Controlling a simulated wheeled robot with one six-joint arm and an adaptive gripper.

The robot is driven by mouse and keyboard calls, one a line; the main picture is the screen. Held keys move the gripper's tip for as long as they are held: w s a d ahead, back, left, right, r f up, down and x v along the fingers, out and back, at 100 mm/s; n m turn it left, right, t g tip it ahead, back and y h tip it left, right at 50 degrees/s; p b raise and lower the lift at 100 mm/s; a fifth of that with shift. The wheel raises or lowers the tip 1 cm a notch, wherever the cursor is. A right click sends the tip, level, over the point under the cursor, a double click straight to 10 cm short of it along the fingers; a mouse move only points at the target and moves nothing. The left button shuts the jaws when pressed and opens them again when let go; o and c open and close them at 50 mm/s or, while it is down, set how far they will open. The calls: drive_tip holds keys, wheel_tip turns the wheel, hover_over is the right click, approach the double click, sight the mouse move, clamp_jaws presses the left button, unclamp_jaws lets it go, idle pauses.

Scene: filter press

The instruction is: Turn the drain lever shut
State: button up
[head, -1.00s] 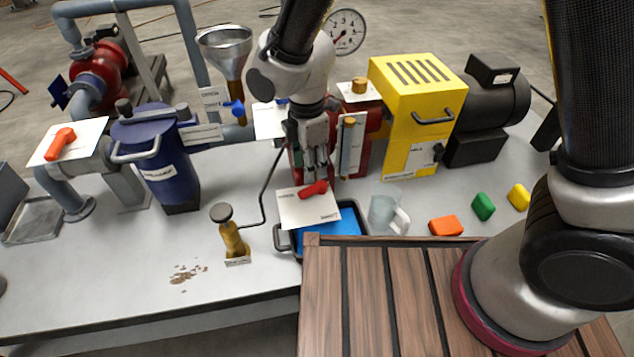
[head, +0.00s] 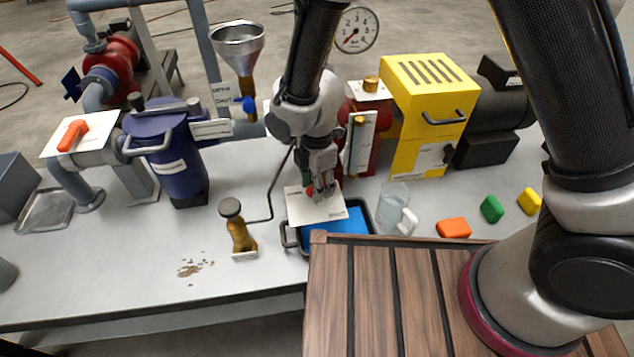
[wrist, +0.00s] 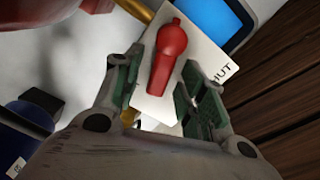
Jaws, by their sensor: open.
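The drain lever is a small red handle (wrist: 168,55) on a white label plate (head: 318,207) above a blue-filled tray (head: 357,221). In the wrist view the plate shows the letters "HUT" near its right edge. My gripper (wrist: 160,85) is open, with one finger on each side of the red lever and a visible gap on both sides. In the head view my gripper (head: 322,190) is low over the plate and hides most of the lever.
A clear jug (head: 394,207) stands just right of the tray. A brass valve (head: 238,232) with a dark knob stands to the left. The red pump body and yellow motor housing (head: 428,110) rise behind. A wooden slatted surface (head: 400,295) lies in front.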

clamp_jaws()
drive_tip(key=shift+s+n, duration=0.1)
drive_tip(key=shift+n, duration=0.2)
drive_tip(key=n, duration=0.2)
drive_tip(key=shift+s+d+n, duration=0.3)
drive_tip(key=shift+d+n, duration=0.1)
drive_tip(key=shift+s+d+n, duration=0.1)
drive_tip(key=shift+d+n, duration=0.45)
drive_tip(key=shift+n, duration=1.2)
drive_tip(key=shift+s+d+n, duration=0.1)
drive_tip(key=shift+d+n, duration=0.4)
drive_tip(key=shift+n, duration=1.3)
drive_tip(key=shift+s+d+n, duration=0.1)
drive_tip(key=shift+d+n, duration=0.45)
drive_tip(key=shift+n, duration=1.2)
